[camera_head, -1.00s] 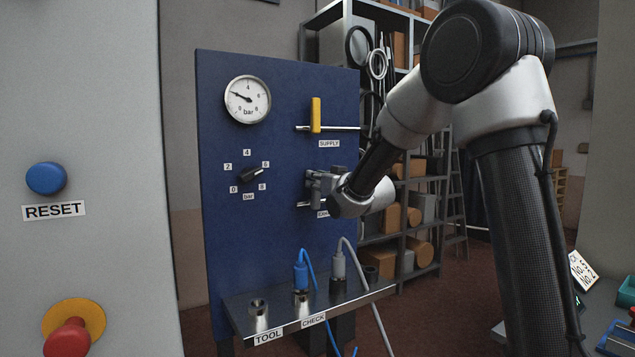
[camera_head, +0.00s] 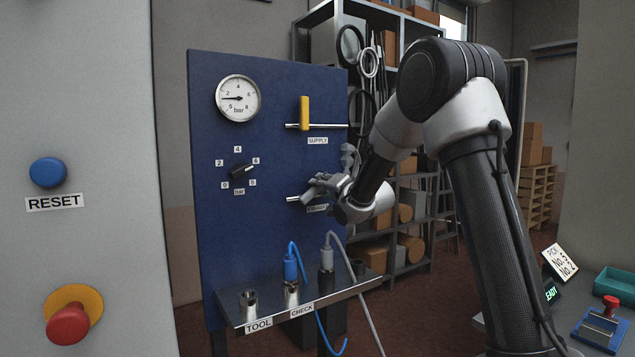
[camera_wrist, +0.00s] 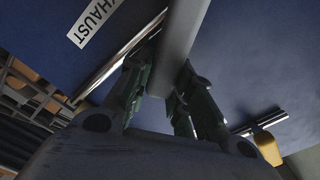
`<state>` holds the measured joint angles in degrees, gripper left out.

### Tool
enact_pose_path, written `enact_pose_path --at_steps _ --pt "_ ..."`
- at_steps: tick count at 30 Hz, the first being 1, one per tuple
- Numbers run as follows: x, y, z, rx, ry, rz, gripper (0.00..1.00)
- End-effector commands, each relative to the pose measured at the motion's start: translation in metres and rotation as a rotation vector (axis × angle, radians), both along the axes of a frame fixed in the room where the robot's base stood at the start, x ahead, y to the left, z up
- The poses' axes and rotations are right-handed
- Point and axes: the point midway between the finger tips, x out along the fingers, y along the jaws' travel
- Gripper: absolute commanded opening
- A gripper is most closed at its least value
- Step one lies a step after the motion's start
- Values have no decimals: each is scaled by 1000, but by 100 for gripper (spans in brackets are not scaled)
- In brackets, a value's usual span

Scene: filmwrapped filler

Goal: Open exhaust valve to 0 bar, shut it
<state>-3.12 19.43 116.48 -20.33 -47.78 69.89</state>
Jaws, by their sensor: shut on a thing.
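The exhaust valve's grey lever (camera_wrist: 182,40) runs between my fingers in the wrist view. My gripper (camera_wrist: 162,72) is shut on it. In the head view my gripper (camera_head: 318,188) is at the blue panel's right side and hides most of the lever, which appears tilted. The EXHAUST label (camera_wrist: 95,22) and the valve's metal pipe (camera_wrist: 118,58) lie beside the fingers. The round pressure gauge (camera_head: 238,98) is at the panel's upper left. Its needle points left, a little below the 2 mark and above 0.
The yellow supply lever (camera_head: 304,112) stands upright above, across its pipe. A black selector knob (camera_head: 240,171) is left of my gripper. A metal shelf (camera_head: 300,303) below holds blue and grey hose connectors. A blue RESET button (camera_head: 48,172) and a red button (camera_head: 69,324) are at left.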

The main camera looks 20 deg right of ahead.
Motion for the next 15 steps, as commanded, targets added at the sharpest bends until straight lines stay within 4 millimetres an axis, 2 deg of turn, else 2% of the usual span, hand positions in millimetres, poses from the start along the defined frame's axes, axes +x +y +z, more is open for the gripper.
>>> enact_pose_path --at_steps 15 --pt "3 -12 -30 399 132 -2 0"
